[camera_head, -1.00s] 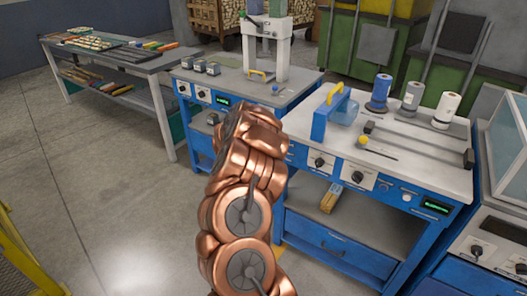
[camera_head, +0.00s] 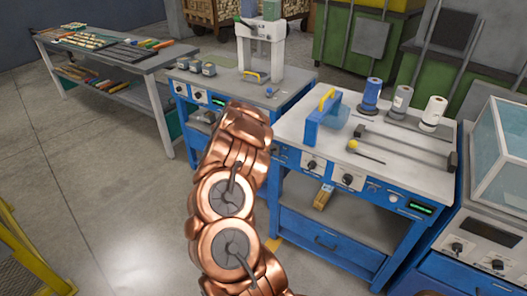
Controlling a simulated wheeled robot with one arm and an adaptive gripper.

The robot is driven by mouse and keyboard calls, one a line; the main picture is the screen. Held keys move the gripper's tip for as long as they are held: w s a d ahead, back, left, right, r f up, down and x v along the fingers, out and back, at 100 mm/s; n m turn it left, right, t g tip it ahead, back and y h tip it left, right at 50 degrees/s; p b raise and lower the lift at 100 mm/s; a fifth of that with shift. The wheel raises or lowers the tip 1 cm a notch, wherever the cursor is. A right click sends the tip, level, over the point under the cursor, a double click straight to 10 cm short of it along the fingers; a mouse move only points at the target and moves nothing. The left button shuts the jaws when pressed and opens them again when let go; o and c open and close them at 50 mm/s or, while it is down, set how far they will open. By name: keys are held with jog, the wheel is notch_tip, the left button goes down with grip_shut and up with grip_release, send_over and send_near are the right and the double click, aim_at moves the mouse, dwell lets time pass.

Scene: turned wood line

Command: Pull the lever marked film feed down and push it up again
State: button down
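No film feed marking is readable at this size. A thin dark lever with a yellow ball knob (camera_head: 353,145) shows on the top of the blue workbench (camera_head: 290,122), its rod pointing right and toward the front. Whether it is the film feed lever I cannot tell. My copper arm rises in the lower middle, in front of the gap between the two benches. My gripper is not visible.
Film or label rolls (camera_head: 371,95) stand at the back of the blue workbench, right of a blue device with a yellow handle (camera_head: 326,101). A glass-covered machine (camera_head: 503,150) stands at right. A press (camera_head: 262,50) stands behind. The floor (camera_head: 105,200) at left is clear.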

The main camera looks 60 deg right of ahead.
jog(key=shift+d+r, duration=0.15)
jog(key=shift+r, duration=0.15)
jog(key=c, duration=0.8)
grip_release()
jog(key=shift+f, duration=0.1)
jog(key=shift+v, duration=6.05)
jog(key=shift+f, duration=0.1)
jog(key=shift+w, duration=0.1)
